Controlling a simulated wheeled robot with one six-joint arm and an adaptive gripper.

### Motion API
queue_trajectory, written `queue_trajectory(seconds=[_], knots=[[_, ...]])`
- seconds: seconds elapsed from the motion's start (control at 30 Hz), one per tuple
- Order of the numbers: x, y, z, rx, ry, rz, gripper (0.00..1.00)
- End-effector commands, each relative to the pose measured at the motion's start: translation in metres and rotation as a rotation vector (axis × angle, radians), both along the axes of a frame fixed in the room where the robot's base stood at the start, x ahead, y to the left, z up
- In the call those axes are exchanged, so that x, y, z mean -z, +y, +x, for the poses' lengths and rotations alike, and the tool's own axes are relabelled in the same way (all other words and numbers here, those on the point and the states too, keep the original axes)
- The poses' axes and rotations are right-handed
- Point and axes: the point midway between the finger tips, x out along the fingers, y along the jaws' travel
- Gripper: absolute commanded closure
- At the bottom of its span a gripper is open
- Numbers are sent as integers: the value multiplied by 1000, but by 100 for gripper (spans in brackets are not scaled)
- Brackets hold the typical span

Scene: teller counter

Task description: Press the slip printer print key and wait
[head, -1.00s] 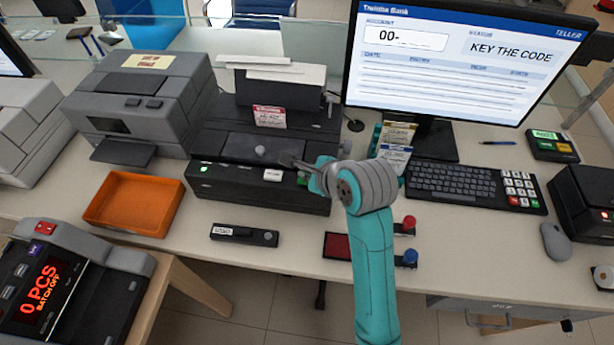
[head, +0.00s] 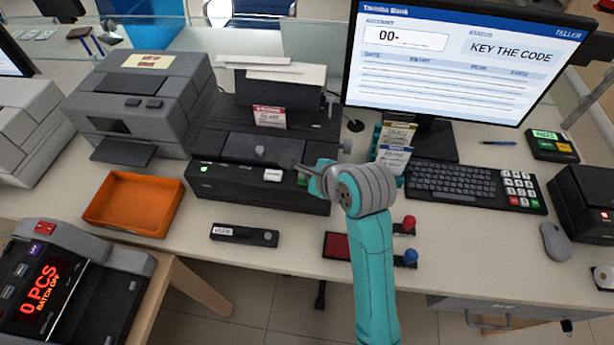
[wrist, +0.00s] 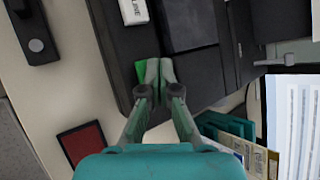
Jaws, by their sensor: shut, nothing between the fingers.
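The black slip printer (head: 228,182) stands in the middle of the counter with paper at its top and a red-and-white label on it. Its front edge carries a green light at left, a white key (head: 272,175) and a green key (head: 302,180) at right. The white key's lettering is too small to read; it also shows in the wrist view (wrist: 133,11). My gripper (head: 299,166) is shut and empty at the printer's front right. In the wrist view its fingertips (wrist: 153,70) overlap the green key (wrist: 140,72) and hide part of it. I cannot tell whether they touch it.
An orange tray (head: 134,226) and a small black device (head: 244,236) lie in front at left. A red pad (head: 338,246) and two stamps lie near my arm. A card holder (head: 393,158), keyboard (head: 450,184) and monitor (head: 455,60) are at right.

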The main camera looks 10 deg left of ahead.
Motion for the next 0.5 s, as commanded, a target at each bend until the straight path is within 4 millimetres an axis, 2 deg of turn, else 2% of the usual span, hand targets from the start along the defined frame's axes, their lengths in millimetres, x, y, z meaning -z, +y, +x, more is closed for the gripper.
queue_trajectory(seconds=[0.27,0.5], knots=[[-3,0,0,0,0,0,100],[-14,0,0,1,-1,0,100]])
